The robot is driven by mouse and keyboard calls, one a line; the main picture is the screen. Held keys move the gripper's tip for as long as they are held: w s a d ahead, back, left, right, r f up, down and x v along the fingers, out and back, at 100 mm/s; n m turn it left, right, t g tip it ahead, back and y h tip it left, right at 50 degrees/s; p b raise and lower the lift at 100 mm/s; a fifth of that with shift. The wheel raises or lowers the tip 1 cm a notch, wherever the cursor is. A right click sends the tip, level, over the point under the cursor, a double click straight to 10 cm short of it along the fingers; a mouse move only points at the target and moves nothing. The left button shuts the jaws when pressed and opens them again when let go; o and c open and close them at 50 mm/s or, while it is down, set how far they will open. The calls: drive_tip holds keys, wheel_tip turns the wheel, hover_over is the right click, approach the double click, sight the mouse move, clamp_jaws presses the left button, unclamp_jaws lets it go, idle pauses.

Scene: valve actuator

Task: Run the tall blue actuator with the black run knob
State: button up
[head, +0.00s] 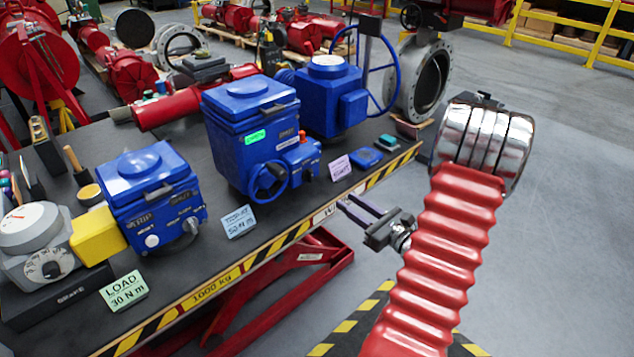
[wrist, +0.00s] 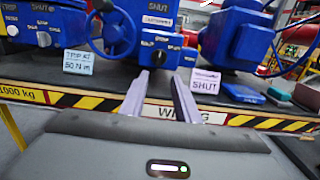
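The tall blue actuator (head: 250,130) stands mid-bench in the head view, with a green sticker and a blue handwheel (head: 268,182) on its front. My gripper (head: 347,204) is off the bench's front edge, pointing at the actuator. In the wrist view its two fingers (wrist: 160,77) are apart with nothing between them, below the box.
A low blue actuator (head: 150,195) with a yellow coupling (head: 97,235) and grey brake stands at left. Another blue actuator (head: 330,95) with a large handwheel stands at right. Cards reading 50 N m (head: 238,221) and SHUT (head: 340,167) stand along the striped bench edge.

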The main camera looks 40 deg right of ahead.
sight(312, 178)
idle(0.3)
drive_tip(key=w, duration=1.3)
drive_tip(key=shift+w+a, duration=0.25)
drive_tip(key=shift+w, duration=0.15)
drive_tip(key=shift+c, duration=0.2)
clamp_jaws()
